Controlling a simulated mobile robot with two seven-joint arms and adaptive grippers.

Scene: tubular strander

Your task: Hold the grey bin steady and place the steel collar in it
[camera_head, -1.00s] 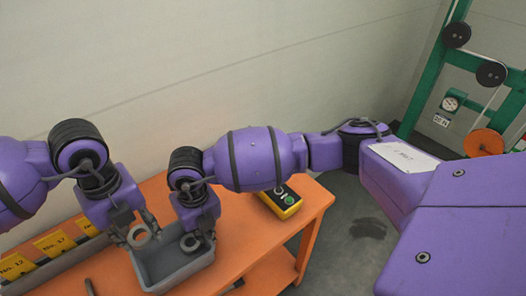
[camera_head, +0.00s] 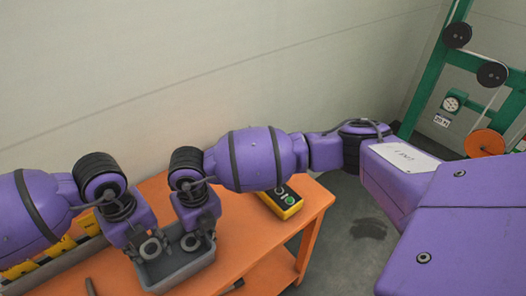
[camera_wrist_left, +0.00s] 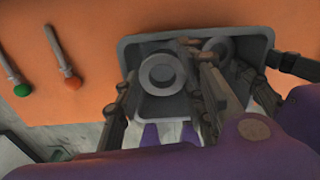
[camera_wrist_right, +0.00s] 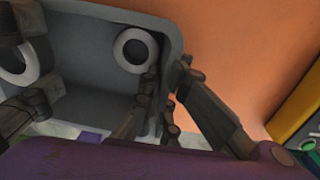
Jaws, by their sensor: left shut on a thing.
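The grey bin (camera_head: 178,272) stands on the orange table; it also fills much of the left wrist view (camera_wrist_left: 128,50) and the right wrist view (camera_wrist_right: 95,22). My left gripper (camera_head: 150,246) is shut on the steel collar (camera_wrist_left: 162,73), a thick grey ring, over the left part of the bin; the collar's height above the bin floor is unclear. A second grey ring (camera_wrist_right: 135,50) lies inside the bin at the right. My right gripper (camera_wrist_right: 166,85) has its fingers on either side of the bin's right wall. Whether they press on it is unclear.
A yellow control box (camera_head: 283,202) with a green button sits right of the bin. Yellow-labelled bins (camera_head: 48,255) stand at the left. Two tools with green (camera_wrist_left: 21,90) and red (camera_wrist_left: 73,83) ends lie on the table. A green machine frame (camera_head: 425,95) stands at the right.

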